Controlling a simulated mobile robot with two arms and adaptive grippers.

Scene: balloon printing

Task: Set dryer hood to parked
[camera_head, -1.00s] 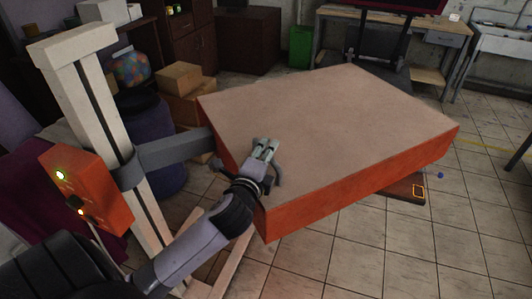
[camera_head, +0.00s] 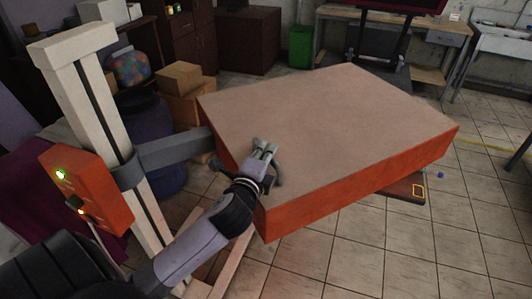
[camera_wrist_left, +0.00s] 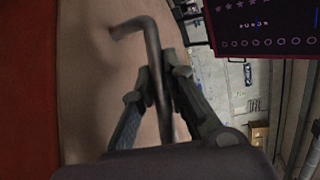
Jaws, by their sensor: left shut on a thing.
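The dryer hood (camera_head: 330,120) is a large flat box with a beige top and orange sides. A grey bracket (camera_head: 175,152) joins it to a pale upright post (camera_head: 95,130) on the left. My left gripper (camera_head: 264,150) is at the hood's near left edge, shut on a grey bent metal handle. In the left wrist view the handle (camera_wrist_left: 153,50) passes between the closed fingers (camera_wrist_left: 165,90), with the hood's beige surface behind it. My right gripper is not in view.
An orange control box (camera_head: 88,190) with a lit green lamp is on the post's near side. Cardboard boxes (camera_head: 180,85) and a green bin (camera_head: 301,46) stand behind. A dark orange-edged slab (camera_head: 402,188) shows low under the hood's right side. Tiled floor (camera_head: 410,250) is clear at front right.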

